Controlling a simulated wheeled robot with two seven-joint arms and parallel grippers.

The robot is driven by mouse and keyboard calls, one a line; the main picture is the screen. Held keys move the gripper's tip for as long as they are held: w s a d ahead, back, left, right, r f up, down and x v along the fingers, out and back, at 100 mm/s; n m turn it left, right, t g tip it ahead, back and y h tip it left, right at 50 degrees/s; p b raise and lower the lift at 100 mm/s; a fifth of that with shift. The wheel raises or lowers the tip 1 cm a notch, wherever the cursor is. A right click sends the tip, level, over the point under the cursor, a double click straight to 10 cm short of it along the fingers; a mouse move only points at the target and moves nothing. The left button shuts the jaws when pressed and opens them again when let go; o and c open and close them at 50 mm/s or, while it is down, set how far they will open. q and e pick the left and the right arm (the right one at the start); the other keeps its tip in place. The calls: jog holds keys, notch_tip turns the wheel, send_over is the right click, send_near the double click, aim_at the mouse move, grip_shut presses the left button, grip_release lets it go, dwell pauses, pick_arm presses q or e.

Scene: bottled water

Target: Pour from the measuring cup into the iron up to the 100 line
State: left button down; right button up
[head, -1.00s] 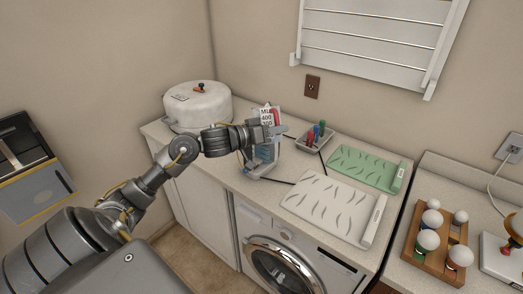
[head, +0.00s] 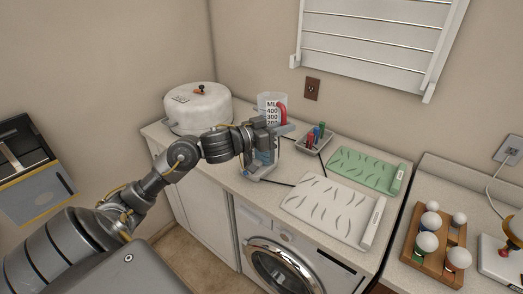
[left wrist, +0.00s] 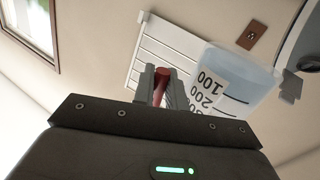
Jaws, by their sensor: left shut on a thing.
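The measuring cup (head: 263,101) is clear, with a red handle (head: 282,112) and a white ML label showing 400, 300 and 200. My left gripper (head: 278,127) is shut on the red handle and holds the cup above the counter, close to upright in the head view. The left wrist view also shows the cup (left wrist: 243,78), with its handle between the fingers (left wrist: 162,90). The iron (head: 262,172), grey with a blue part, stands below my gripper and is partly hidden by it. Its 100 line and water level cannot be made out. My right gripper is not in view.
A white round pot (head: 198,110) stands left of the gripper. A grey tray (head: 314,140) with coloured items is to the right, near green (head: 362,168) and white (head: 330,207) leaf-patterned boards. Bulbs in a wooden rack (head: 434,248) stand further right.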

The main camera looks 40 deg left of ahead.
pick_arm(q)
jog(key=shift+s+d+r+m, duration=0.3)
jog(key=shift+d+r+m, duration=0.1)
jog(key=shift+r+m, duration=0.1)
jog(key=shift+s+d+r+m, duration=0.25)
jog(key=shift+d+r+m, duration=0.15)
jog(key=shift+r, duration=0.1)
jog(key=s+d+f+h+b, duration=0.1)
jog(key=s+d+f+b, duration=0.2)
jog(key=f, duration=0.7)
jog(key=s+d+f+m+h+b, duration=0.1)
jog(key=s+d+f+b, duration=0.3)
jog(key=s+d+f, duration=0.4)
notch_tip(320, 180, down, 3)
jog(key=shift+s+f+g, duration=0.15)
jog(key=shift+f+g, duration=0.05)
jog(key=shift+g, duration=0.1)
